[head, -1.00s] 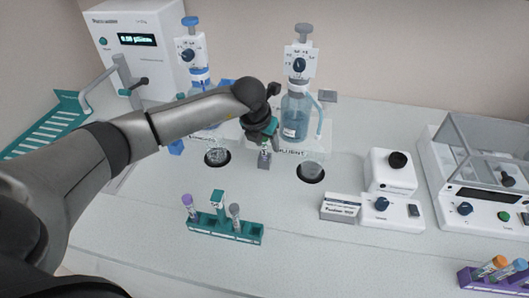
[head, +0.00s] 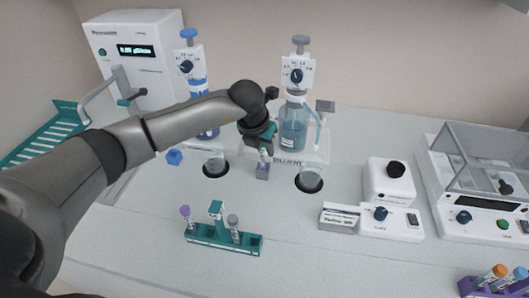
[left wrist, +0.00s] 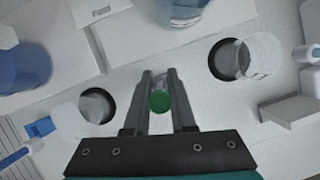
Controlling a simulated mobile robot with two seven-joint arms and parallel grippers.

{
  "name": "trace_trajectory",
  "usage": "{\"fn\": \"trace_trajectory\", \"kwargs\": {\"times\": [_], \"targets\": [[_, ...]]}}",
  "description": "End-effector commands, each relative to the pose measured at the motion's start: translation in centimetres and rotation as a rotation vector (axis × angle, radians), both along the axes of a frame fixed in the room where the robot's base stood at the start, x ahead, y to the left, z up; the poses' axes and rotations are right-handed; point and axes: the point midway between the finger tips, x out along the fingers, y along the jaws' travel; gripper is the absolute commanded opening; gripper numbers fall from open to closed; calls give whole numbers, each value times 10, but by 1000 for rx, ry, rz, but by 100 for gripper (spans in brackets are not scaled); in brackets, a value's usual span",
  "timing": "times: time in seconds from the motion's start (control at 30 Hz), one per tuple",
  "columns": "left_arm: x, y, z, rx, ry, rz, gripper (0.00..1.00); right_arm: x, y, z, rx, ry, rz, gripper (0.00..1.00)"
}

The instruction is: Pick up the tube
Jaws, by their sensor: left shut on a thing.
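My left gripper (head: 262,147) points down near the middle of the bench, in front of the right-hand bottle dispenser. It is shut on a small tube, of which a pale part (head: 265,157) shows below the fingers in the head view. In the left wrist view, the fingers (left wrist: 161,103) stand on either side of the tube's round green cap (left wrist: 160,101). My right gripper is not in view.
A teal rack (head: 244,246) holds a purple-capped tube (head: 186,216) and a grey-capped tube (head: 234,226). Glass beakers (head: 214,163) and (head: 310,178) stand in dark round recesses. A blue cube (head: 174,157) lies at left. A purple rack stands at lower right.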

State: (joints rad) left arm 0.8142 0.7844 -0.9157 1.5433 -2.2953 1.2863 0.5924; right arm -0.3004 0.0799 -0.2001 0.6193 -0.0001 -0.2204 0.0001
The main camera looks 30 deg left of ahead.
Motion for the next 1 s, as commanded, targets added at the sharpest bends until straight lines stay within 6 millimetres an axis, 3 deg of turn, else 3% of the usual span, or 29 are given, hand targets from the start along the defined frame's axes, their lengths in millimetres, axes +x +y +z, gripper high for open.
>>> {"fn": "trace_trajectory", "kwargs": {"times": [0.6, 0.8, 1.0], "targets": [[1, 0, 142, 0, -6, 0, 0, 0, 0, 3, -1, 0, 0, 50], [1, 0, 171, 0, -4, 0, 0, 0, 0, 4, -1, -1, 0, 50], [0, 0, 183, -1, -2, -1, 0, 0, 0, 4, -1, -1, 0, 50]]}}
